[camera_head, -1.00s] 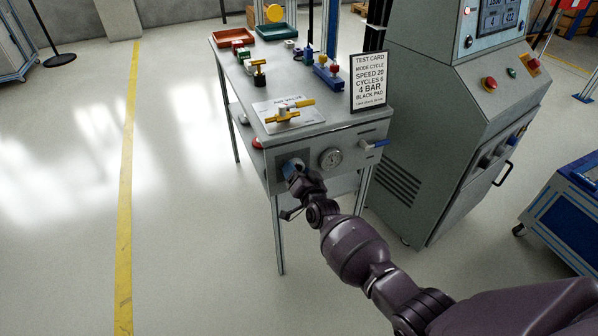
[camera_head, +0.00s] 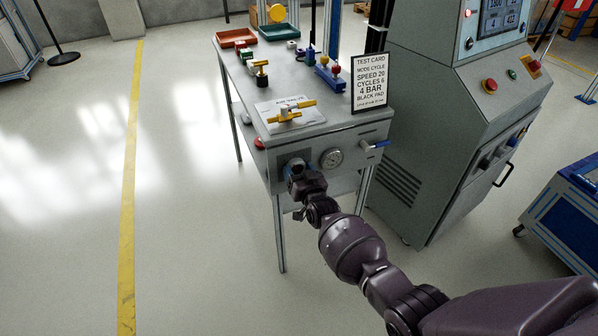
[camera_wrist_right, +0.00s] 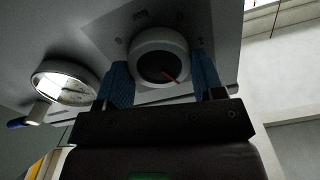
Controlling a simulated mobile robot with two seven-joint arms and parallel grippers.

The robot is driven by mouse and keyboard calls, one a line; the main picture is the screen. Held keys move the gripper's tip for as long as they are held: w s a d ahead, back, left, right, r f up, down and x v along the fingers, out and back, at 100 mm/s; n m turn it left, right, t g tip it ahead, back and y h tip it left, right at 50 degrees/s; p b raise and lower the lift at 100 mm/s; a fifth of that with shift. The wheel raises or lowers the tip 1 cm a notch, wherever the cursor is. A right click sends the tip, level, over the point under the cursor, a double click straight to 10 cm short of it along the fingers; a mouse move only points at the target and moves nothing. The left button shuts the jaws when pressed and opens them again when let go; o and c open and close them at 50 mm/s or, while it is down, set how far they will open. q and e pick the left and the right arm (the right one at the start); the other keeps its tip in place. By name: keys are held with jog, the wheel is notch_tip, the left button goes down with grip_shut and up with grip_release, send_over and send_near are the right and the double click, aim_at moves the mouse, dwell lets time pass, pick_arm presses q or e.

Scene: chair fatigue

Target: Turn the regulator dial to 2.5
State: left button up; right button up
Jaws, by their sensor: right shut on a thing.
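The regulator dial (camera_wrist_right: 158,52) is a round pale knob with a dark face and a red pointer, on the front panel of the grey bench. My right gripper (camera_wrist_right: 162,78) is shut on the dial, with one blue finger pad on each side. In the head view my right gripper (camera_head: 297,170) is at the panel's left part and largely hides the dial. My left gripper is not in view.
A round gauge (camera_head: 332,158) and a blue-handled valve (camera_head: 374,146) sit right of the dial. A grey control cabinet (camera_head: 450,110) stands to the right.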

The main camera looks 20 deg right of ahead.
jog(key=o, duration=0.9)
jog(key=shift+s+r+p, duration=0.1)
jog(key=shift+s+p, duration=0.2)
jog(key=shift+s, duration=0.35)
jog(key=s+p, duration=0.2)
jog(key=s, duration=0.7)
jog(key=shift+s+d, duration=0.15)
jog(key=shift+s, duration=0.1)
